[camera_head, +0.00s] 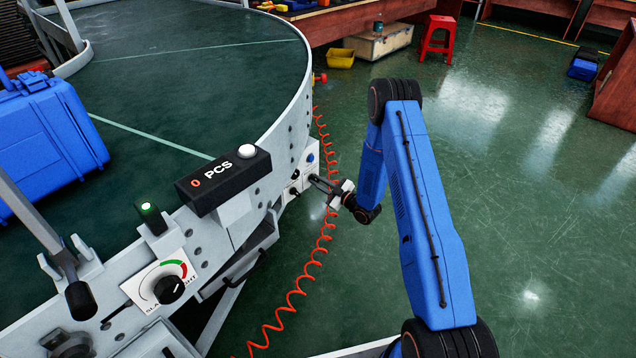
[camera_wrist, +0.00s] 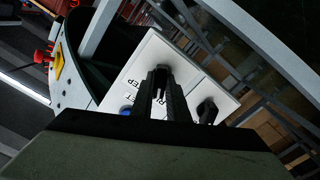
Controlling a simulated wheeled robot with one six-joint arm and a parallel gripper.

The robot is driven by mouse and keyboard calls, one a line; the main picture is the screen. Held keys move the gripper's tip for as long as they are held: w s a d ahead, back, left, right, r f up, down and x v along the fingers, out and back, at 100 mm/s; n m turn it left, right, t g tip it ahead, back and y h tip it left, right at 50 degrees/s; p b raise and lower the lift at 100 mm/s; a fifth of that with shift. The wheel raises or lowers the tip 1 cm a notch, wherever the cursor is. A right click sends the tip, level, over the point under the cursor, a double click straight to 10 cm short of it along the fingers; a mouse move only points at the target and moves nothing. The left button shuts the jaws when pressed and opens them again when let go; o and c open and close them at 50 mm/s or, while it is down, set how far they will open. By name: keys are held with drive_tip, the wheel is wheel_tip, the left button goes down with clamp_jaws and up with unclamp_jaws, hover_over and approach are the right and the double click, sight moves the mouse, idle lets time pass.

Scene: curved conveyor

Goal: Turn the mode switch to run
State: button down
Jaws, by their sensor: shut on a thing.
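The white control panel (camera_wrist: 140,62) on the conveyor's side fills the middle of the wrist view, with lettering partly hidden by my fingers. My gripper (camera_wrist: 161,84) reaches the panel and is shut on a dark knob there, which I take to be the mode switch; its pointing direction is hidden. A second black knob (camera_wrist: 207,110) sits on the panel to the right, apart from my fingers. A blue button (camera_wrist: 125,111) is at left. In the head view my gripper (camera_head: 312,181) meets the panel (camera_head: 291,190) at the conveyor's outer edge.
A counter box (camera_head: 222,180) reading 0 PCS and a black dial (camera_head: 169,289) stand on the conveyor frame. A coiled orange hose (camera_head: 294,291) hangs beside my gripper. A blue case (camera_head: 45,140) lies on the belt. The floor to the right is mostly clear.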

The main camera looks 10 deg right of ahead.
idle(0.3)
drive_tip(key=c, duration=1.7)
unclamp_jaws()
drive_tip(key=v, duration=1.7)
drive_tip(key=shift+s+d, duration=0.15)
drive_tip(key=shift+s, duration=0.05)
